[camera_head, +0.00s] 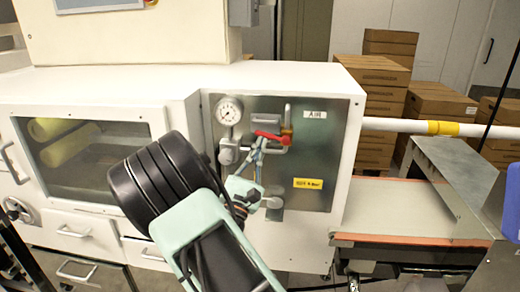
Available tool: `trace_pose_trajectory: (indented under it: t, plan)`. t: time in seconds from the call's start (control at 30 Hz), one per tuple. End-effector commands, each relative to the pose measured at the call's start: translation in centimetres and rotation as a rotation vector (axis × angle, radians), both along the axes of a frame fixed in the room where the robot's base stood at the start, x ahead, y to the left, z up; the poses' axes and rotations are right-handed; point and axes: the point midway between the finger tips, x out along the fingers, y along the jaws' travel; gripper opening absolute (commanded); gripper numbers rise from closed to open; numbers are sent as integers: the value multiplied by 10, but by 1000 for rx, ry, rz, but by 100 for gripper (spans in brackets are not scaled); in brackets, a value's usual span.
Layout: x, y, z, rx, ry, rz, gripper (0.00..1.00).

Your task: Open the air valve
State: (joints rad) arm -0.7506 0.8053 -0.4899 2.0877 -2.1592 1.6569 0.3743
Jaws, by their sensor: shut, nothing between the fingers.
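The air valve has a red lever handle (271,136), lying nearly level on grey pipework in front of a metal panel (338,135) marked AIR. My gripper (259,146) points up at the panel, with its fingertips just below the red handle. The fingers look closed together with nothing between them. I cannot tell whether they touch the handle. My arm and wrist hide the lower left of the panel and part of the pipework.
A round pressure gauge (229,112) is left of the valve, and a yellow label (307,183) is below right. A windowed white machine housing (340,82) surrounds the panel. The belt (400,207) and cardboard boxes (384,75) are to the right.

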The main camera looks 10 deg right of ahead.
Motion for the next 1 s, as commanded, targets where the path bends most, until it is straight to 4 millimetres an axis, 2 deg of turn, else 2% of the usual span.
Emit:
trace_pose_trajectory:
  t: [0.4, 1.0]
  plan:
    - [0, 0, 26, 336, -114, 2, 0]
    - [-6, -19, 57, 869, -287, 0, 0]
